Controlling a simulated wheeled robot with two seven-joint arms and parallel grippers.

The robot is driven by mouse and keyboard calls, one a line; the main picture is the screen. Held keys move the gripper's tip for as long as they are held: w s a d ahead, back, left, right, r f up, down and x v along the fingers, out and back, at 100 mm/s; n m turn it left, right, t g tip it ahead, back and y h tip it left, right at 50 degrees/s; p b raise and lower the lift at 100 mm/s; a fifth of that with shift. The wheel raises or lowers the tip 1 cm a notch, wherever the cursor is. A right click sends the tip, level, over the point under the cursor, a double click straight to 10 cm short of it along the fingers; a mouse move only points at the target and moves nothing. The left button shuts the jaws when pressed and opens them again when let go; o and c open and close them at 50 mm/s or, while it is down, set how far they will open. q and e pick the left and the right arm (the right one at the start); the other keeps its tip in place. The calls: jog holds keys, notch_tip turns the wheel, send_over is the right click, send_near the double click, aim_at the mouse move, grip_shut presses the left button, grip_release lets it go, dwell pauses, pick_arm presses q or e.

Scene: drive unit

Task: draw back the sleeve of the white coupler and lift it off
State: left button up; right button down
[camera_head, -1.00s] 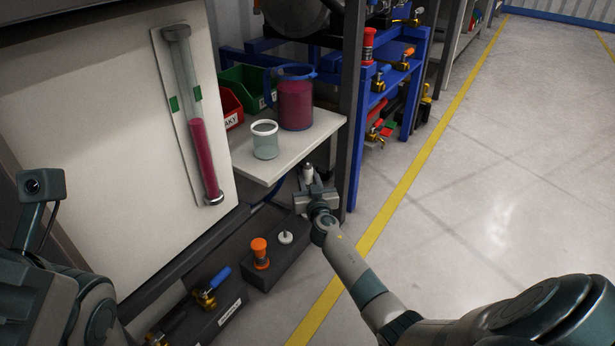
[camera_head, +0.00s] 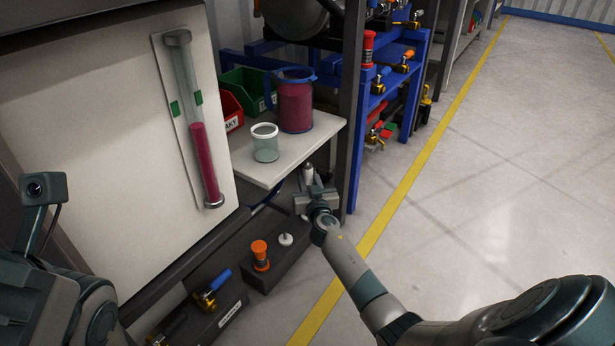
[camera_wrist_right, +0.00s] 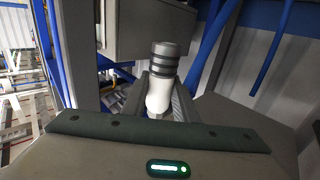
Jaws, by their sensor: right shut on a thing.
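The white coupler (camera_wrist_right: 158,96) stands between the fingers of my right gripper (camera_wrist_right: 160,100) in the right wrist view. Its white body is clasped on both sides, and a dark grey ribbed end (camera_wrist_right: 163,60) sticks out beyond the fingertips. In the head view the right gripper (camera_head: 312,180) is beside the shelf's front corner, and only the coupler's small pale tip (camera_head: 308,169) shows above it. The wrist hides the coupler's lower part, and I cannot tell whether the coupler is joined to anything. Part of my left arm is at the left edge; its gripper is out of view.
A dark post (camera_head: 349,150) stands right of the gripper. A dark box (camera_head: 262,278) below carries an orange-topped fitting (camera_head: 261,256) and a white disc (camera_head: 286,240). Floor at right is clear.

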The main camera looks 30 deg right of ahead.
aim_at(308, 166)
jog(key=shift+r, duration=0.1)
jog(key=shift+r+p, duration=2.05)
jog(key=shift+r, duration=0.35)
